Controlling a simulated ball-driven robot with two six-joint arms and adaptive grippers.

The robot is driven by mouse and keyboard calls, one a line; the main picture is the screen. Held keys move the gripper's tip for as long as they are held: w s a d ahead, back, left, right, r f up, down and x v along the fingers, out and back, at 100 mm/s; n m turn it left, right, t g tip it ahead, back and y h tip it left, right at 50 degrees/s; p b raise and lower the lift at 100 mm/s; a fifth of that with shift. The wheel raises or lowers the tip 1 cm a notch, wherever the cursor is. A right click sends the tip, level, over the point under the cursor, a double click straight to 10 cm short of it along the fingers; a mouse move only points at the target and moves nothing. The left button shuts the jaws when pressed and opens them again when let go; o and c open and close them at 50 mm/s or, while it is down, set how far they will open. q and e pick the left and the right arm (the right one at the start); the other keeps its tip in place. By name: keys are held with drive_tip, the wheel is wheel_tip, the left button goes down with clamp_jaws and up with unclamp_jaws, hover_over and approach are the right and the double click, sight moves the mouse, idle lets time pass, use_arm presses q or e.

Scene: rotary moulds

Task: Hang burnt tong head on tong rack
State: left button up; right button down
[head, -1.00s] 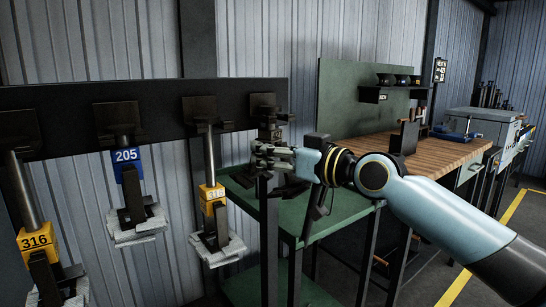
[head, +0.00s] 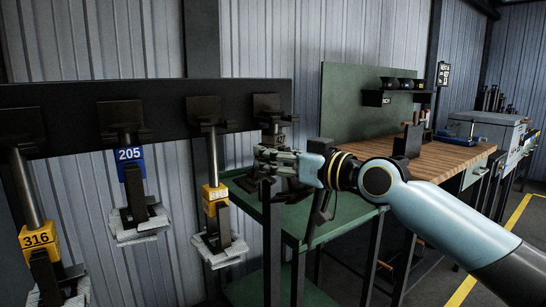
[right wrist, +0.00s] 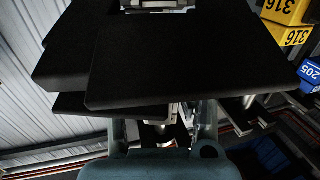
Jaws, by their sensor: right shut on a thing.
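The dark tong rack (head: 60,95) runs along the left, with several bracketed hooks. My right gripper (head: 268,158) is at its right end, just below the rightmost hook (head: 265,104). It is shut on a dark, burnt-looking tong head (head: 272,120), mostly hidden by the fingers. The head's upper part is close under that hook; I cannot tell if they touch. In the right wrist view, broad black plates (right wrist: 190,60) fill the top and middle in front of the gripper; I cannot tell which piece they belong to. My left gripper is not in view.
Tong heads hang on the other hooks: a blue-marked 205 (head: 130,155) and yellow-marked ones (head: 213,198) (head: 38,238). A green cart (head: 335,222) stands below my right arm. A wooden-topped bench (head: 450,155) is behind it, to the right.

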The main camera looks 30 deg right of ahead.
drive_tip(key=shift+r, duration=0.15)
drive_tip(key=c, duration=0.8)
unclamp_jaws()
drive_tip(key=shift+c, duration=0.2)
